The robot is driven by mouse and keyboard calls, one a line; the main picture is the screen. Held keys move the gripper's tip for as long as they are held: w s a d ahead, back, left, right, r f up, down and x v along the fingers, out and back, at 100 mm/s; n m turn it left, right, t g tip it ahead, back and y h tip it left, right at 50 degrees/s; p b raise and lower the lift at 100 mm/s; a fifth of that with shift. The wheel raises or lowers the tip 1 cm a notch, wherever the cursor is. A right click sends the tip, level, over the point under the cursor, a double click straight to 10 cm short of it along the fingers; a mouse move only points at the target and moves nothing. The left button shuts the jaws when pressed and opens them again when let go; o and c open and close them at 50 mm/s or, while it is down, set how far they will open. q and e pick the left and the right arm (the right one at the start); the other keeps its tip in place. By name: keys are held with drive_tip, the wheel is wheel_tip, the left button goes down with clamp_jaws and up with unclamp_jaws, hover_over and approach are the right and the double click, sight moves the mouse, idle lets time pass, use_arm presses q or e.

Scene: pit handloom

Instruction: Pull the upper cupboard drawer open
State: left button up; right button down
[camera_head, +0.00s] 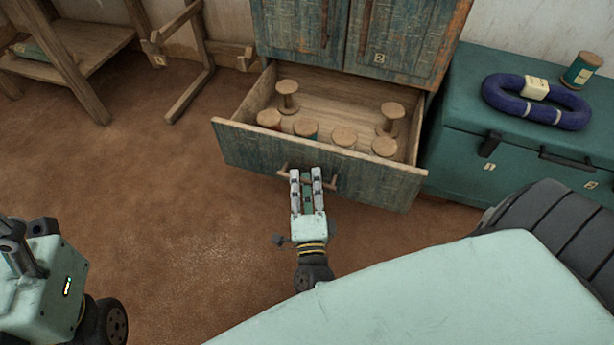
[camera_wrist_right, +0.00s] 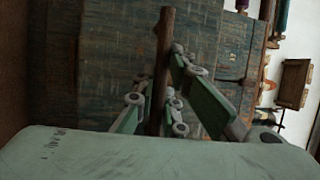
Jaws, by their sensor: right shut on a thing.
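The cupboard drawer (camera_head: 240,143) stands pulled out, a worn blue-green wooden front with a bare wood inside. Several wooden spools, some with coloured thread, stand in it. Its bar handle (camera_head: 334,182) is on the front face, partly hidden by my right gripper (camera_head: 306,174). That gripper is shut on the handle. In the right wrist view the handle (camera_wrist_right: 164,50) runs between the fingers of the right gripper (camera_wrist_right: 169,90), in front of the drawer face (camera_wrist_right: 105,70). At lower left, a part of my left arm shows, but its fingers do not.
Above the drawer are the closed cupboard doors (camera_head: 408,45). To the right stands a green chest (camera_head: 461,135) with a blue coiled bundle (camera_head: 500,98) and a thread spool (camera_head: 582,70) on top. A wooden frame (camera_head: 197,85) stands left. The brown floor before the drawer is clear.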

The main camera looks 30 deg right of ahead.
drive_tip(key=c, duration=1.8)
unclamp_jaws()
